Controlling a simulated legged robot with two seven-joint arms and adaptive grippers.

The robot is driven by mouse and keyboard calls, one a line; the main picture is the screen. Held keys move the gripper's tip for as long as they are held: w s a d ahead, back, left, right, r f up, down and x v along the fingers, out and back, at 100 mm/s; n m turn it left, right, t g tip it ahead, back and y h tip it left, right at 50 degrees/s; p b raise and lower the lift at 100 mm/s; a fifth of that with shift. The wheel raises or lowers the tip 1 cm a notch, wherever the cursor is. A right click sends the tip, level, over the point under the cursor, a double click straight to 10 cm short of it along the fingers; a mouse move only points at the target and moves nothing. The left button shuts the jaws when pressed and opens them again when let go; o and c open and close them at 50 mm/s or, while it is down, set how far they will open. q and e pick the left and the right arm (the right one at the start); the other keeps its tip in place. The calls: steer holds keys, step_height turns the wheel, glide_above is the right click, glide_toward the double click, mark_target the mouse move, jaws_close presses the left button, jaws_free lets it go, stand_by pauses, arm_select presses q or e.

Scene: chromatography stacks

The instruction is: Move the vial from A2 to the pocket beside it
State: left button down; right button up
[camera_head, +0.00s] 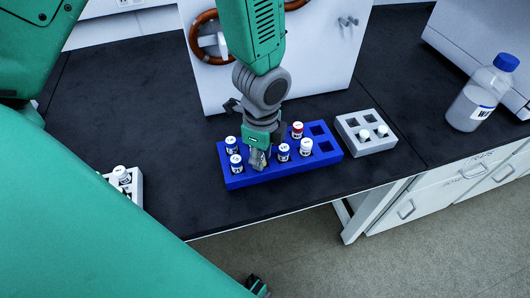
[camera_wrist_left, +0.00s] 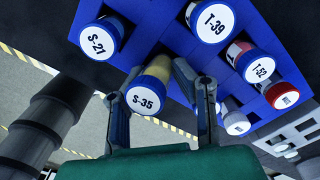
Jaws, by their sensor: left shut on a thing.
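The blue rack (camera_head: 288,170) stands on the dark bench and holds several capped vials. My left gripper (camera_head: 258,163) points down into the rack's left half, among the vials. In the left wrist view its fingers (camera_wrist_left: 163,100) are shut on the vial labelled S-35 (camera_wrist_left: 146,101), with a blue-rimmed white cap and yellowish body. In the head view the gripper hides this vial. I cannot tell whether it is lifted. Vials S-21 (camera_wrist_left: 98,41), T-39 (camera_wrist_left: 213,24) and T-52 (camera_wrist_left: 259,69) stand close by. No pocket letters are readable.
A red-capped vial (camera_head: 297,130) stands in the back row, left of an empty pocket (camera_head: 318,129). A grey rack (camera_head: 372,148) with two vials is to the right; a white rack (camera_head: 136,188) is at left. A bottle (camera_head: 477,98) stands at far right. A white panel (camera_head: 325,75) rises behind.

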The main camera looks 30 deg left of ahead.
arm_select(q)
steer(key=shift+s+a+f, duration=0.2)
steer(key=shift+s+f, duration=0.25)
steer(key=shift+f, duration=0.15)
steer(key=c, duration=1.3)
jaws_free()
steer(key=shift+d+r, duration=0.1)
steer(key=shift+o, duration=0.2)
steer(key=shift+w, duration=0.1)
steer(key=o, duration=0.5)
steer(key=shift+w, duration=0.1)
steer(key=shift+r, duration=0.2)
